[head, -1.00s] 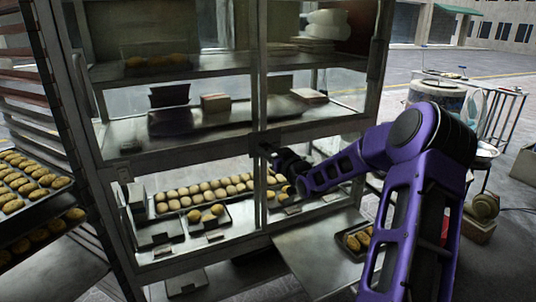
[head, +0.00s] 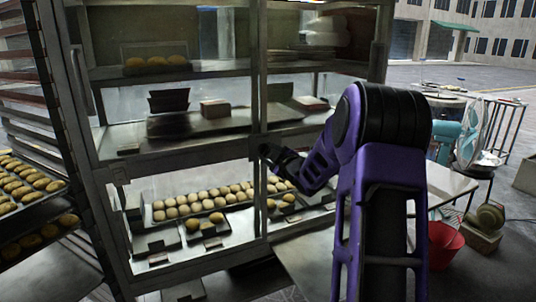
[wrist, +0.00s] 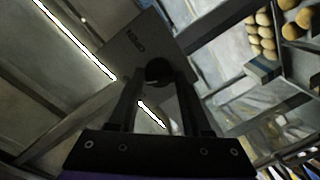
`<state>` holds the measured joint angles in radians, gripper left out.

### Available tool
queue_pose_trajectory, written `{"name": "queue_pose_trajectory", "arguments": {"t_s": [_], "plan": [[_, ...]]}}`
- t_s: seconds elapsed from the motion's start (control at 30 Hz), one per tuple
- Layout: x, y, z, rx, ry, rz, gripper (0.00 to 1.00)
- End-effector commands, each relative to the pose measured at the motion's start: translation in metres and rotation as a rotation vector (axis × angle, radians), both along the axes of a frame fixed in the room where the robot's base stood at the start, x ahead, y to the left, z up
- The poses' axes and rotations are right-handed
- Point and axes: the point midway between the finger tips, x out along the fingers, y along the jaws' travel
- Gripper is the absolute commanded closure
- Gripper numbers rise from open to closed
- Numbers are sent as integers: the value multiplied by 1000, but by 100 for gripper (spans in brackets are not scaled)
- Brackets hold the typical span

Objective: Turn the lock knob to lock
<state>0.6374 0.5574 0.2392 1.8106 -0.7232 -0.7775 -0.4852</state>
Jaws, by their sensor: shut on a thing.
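The lock knob (wrist: 158,72) is small, dark and round. It shows in the wrist view in front of a grey plate (wrist: 146,44) with small lettering that I cannot read clearly. My gripper (wrist: 160,80) has its two fingers on either side of the knob and is shut on it. In the head view my gripper (head: 270,153) meets the middle post of the glass cabinet (head: 257,100), and the knob is hidden there. I cannot tell the knob's exact turn angle.
Trays of round buns (head: 190,203) lie on the cabinet's lower shelf. A rack with baked buns (head: 30,185) stands at the left. A metal table (head: 445,183), a red bucket (head: 443,247) and a fan (head: 473,133) are at the right.

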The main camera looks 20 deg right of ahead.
Motion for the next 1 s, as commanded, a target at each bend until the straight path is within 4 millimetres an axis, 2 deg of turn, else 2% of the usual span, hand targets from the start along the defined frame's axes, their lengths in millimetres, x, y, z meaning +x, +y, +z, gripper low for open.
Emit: {"name": "queue_pose_trajectory", "arguments": {"t_s": [0.2, 0.5, 1.0], "plan": [[0, -1, 4, -197, -11, -3, 100], [0, -1, 4, -404, -16, -4, 100], [0, -1, 5, -525, -21, -6, 100]]}}
